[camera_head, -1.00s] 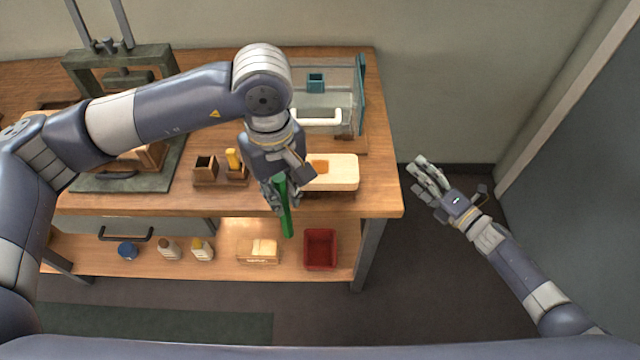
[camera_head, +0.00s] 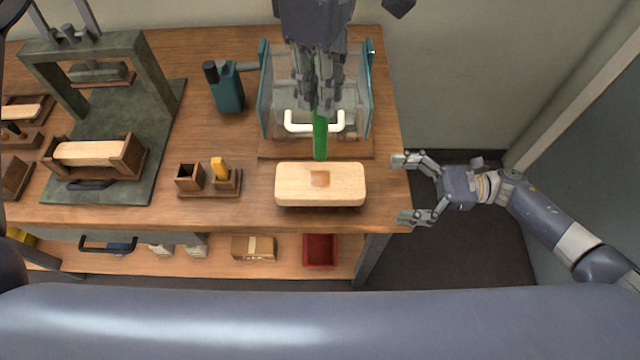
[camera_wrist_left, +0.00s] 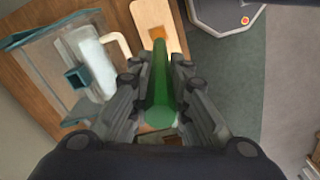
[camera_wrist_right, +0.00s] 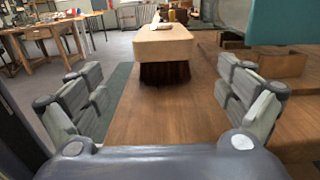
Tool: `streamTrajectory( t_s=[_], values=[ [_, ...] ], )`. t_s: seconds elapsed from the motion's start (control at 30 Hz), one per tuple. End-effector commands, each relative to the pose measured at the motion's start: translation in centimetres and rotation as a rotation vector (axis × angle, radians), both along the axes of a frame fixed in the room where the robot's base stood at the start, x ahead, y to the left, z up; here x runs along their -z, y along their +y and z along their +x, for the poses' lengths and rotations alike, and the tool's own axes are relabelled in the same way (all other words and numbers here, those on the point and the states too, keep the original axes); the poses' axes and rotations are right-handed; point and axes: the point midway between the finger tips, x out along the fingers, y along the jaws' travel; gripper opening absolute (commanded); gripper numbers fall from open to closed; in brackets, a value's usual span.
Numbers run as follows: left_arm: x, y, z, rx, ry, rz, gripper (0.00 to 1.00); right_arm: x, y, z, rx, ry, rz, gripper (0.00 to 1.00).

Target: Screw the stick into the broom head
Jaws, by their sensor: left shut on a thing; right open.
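The broom head (camera_head: 290,187) is a pale wooden block near the table's front right, with an orange-brown patch (camera_head: 320,179) on top. Dark bristles (camera_wrist_right: 165,73) show under it in the right wrist view. My left gripper (camera_head: 318,98) is shut on the green stick (camera_head: 320,140), whose free end shows just behind the block in the head view. In the left wrist view the stick (camera_wrist_left: 160,85) points toward the block (camera_wrist_left: 150,14); contact cannot be told. My right gripper (camera_head: 405,190) is open and empty at the table's right edge, facing the block.
A clear-walled box with a white handle (camera_head: 290,123) stands behind the broom head. A small wooden holder with a yellow item (camera_head: 219,169) is left of it. A green press (camera_head: 165,85) stands at the left. A red bin (camera_head: 320,250) is on the lower shelf.

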Motion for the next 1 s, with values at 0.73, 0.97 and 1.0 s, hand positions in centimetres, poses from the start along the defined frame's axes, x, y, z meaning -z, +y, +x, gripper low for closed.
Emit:
streamTrajectory(
  t_s=[0.73,0.97,1.0],
  values=[
    [0.0,0.0,0.0,0.001,0.0,0.0,0.0,-0.1,9.9,0.1,0.002,0.0,0.002,0.95],
    [0.0,0.0,0.0,0.001,0.0,0.0,0.0,-0.1,11.8,0.1,0.003,0.0,0.001,0.95],
    [0.0,0.0,0.0,0.001,0.0,0.0,0.0,0.0,11.9,0.1,0.003,0.001,0.001,0.95]
  ],
)
